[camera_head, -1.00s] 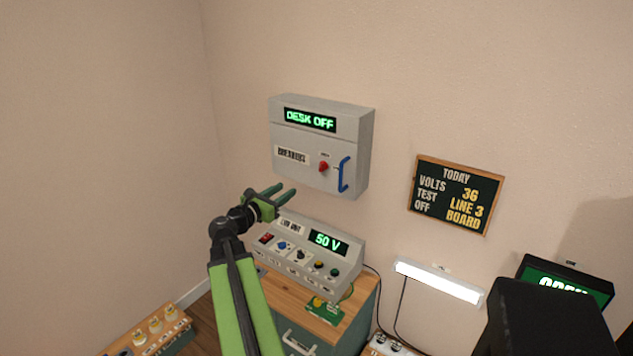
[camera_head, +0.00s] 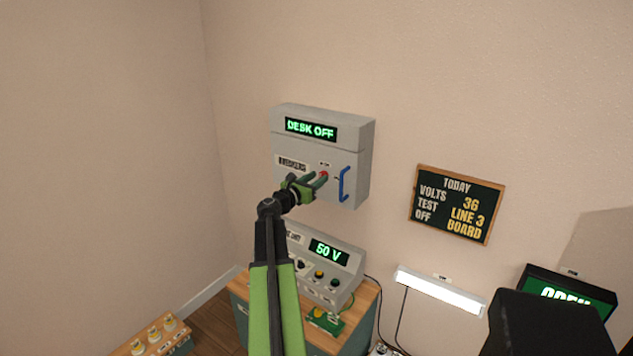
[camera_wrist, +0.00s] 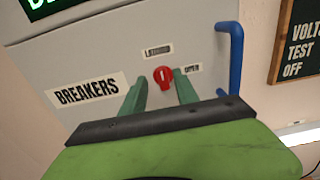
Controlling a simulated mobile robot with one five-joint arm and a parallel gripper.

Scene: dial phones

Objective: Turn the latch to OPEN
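The red latch (camera_wrist: 163,78) is on the grey BREAKERS box door. Its pale mark stands roughly upright, toward a label (camera_wrist: 158,50) above it that looks like LOCKED. The OPEN label (camera_wrist: 192,68) is to its upper right. In the head view the latch (camera_head: 323,175) shows just at my fingertips. My gripper (camera_wrist: 160,90) is open, with one green finger to each side of the latch; I cannot tell whether they touch it. My gripper also shows in the head view (camera_head: 318,181), in front of the box door.
The breaker box (camera_head: 300,151) hangs on the wall and its display reads DESK OFF. A blue handle (camera_head: 344,185) stands out close to the right of the latch. Below, a bench unit (camera_head: 337,270) reads 50 V. A chalkboard (camera_head: 458,204) hangs to the right.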

